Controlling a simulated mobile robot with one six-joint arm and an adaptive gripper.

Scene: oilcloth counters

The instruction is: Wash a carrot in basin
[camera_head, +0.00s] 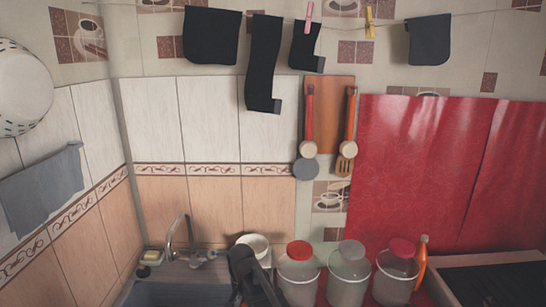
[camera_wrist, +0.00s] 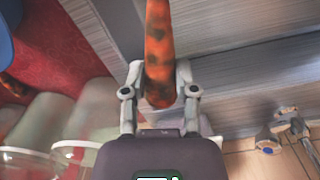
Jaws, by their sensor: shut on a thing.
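The carrot (camera_wrist: 158,45) is orange with dark patches and shows in the wrist view, running up out of the top of the picture. My gripper (camera_wrist: 160,78) is shut on it near its lower end, one finger on each side. The far end of the carrot is cut off by the frame. The grey basin (camera_head: 165,294) is at the bottom left of the head view, partly cut off, with a metal tap (camera_head: 178,240) behind it. In the head view my dark arm is at the bottom middle, and the carrot cannot be made out there.
Lidded clear containers (camera_head: 298,275) stand right of my arm, with a white pot (camera_head: 254,244) behind it. An orange-handled item (camera_head: 423,260) is beside the rightmost container. A dark hob (camera_head: 495,284) is at the lower right. Utensils and dark cloths hang on the wall.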

